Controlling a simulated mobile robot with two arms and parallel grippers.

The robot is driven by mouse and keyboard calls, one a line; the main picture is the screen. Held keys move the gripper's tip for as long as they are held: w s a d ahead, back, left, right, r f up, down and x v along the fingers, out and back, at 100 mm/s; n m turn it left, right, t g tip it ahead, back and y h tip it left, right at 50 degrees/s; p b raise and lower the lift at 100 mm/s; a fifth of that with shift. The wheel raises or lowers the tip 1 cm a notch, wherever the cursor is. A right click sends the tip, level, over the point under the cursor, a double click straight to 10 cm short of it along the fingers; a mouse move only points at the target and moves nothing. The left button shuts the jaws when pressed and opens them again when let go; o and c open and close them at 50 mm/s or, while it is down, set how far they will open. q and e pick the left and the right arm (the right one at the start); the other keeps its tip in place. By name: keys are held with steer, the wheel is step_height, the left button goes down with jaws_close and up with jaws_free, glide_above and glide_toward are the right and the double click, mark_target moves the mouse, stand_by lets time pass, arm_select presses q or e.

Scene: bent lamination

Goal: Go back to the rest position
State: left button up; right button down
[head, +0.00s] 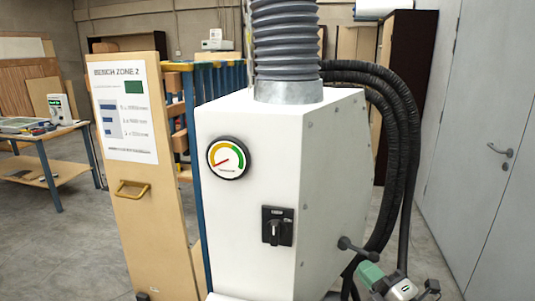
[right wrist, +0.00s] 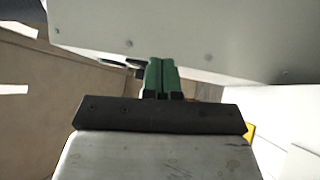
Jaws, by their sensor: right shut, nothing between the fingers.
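My right gripper (head: 368,271) is at the lower right of the head view, close to the black lever (head: 357,247) on the right side of a white machine (head: 330,160). The head view does not show clearly whether it touches the lever. In the right wrist view its two green fingers (right wrist: 161,74) are together with nothing between them, and a pale panel with screws (right wrist: 200,35) lies beyond the tips. My left gripper is in neither view.
The machine's front has a round gauge (head: 228,158) and a rotary switch (head: 277,226). A grey duct (head: 285,40) rises from its top and black hoses (head: 400,110) hang on its right. A wooden panel (head: 150,210) stands left. Grey doors (head: 490,130) stand right.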

steer(key=s+d+f+m+g+h, duration=0.2)
steer(key=s+f+m+h, duration=0.45)
steer(key=m, duration=0.35)
steer(key=s+d+f+m+g+h, duration=0.3)
steer(key=s+f+m+h, duration=0.3)
steer(key=m, duration=0.3)
steer(key=s+a+f+m+g+y, duration=0.1)
steer(key=s+a+f+g, duration=0.15)
steer(key=s, duration=0.35)
steer(key=s+a+f+m+g+y, duration=0.1)
steer(key=s+f+g, duration=0.1)
steer(key=s+g, duration=0.3)
steer(key=s+a+f+g+y, duration=0.1)
steer(key=s+a+f+g, duration=0.15)
steer(key=s, duration=0.45)
step_height(320, 180, down, 26)
steer(key=s+f, duration=0.1)
steer(key=s+d+f+g, duration=0.2)
steer(key=s+d+f, duration=0.1)
steer(key=s+f, duration=1.1)
steer(key=shift+s+d+f, duration=0.2)
steer(key=shift+s+f, duration=0.1)
steer(key=shift+s, duration=0.7)
